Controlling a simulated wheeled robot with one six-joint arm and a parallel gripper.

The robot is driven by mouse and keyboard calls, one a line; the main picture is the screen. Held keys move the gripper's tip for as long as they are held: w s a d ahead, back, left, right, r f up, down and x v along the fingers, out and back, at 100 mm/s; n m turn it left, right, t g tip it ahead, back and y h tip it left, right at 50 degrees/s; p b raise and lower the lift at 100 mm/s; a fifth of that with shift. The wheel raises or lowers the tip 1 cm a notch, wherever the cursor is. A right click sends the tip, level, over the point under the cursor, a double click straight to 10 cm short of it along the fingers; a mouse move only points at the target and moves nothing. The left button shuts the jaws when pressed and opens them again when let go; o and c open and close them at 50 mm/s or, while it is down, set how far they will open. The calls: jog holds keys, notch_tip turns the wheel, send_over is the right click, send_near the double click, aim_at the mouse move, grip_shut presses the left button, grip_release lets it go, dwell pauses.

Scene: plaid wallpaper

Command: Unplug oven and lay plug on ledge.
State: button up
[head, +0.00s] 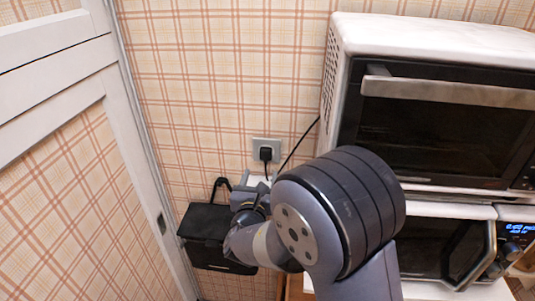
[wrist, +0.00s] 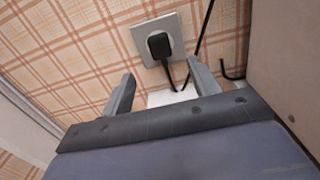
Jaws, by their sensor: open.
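The black plug (head: 265,154) sits in the wall socket (head: 257,144), left of the white oven (head: 430,38). In the wrist view, the plug (wrist: 158,45) is ahead of my gripper, pushed into the grey socket plate (wrist: 143,37). Its black cord hangs below it, and a black cord also runs up toward the oven. A small white ledge (wrist: 165,98) is just below the socket, partly hidden behind my gripper. My gripper (wrist: 160,71) is open and empty. Its fingers spread to either side below the plug, apart from it. In the head view, my arm hides part of my gripper (head: 252,187).
A second appliance (head: 440,245) with a lit display stands under the oven. A white panelled door (head: 122,110) is on the left. A dark hook-shaped thing (wrist: 232,74) is right of my gripper in the wrist view. The wall left of the socket is clear.

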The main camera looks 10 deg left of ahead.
aim_at(265, 156)
jog(key=w, duration=0.7)
jog(key=shift+w+a+f, duration=0.15)
jog(key=shift+w+a, duration=0.05)
jog(key=shift+w, duration=0.05)
jog(key=shift+w+a, duration=0.1)
jog(key=shift+w, duration=0.65)
jog(key=shift+b, duration=0.95)
dwell(0.4)
grip_shut()
dwell(0.5)
jog(key=shift+s, duration=0.1)
jog(key=shift+s+d+b, duration=0.2)
jog(key=shift+s+b, duration=0.65)
jog(key=shift+s, duration=2.1)
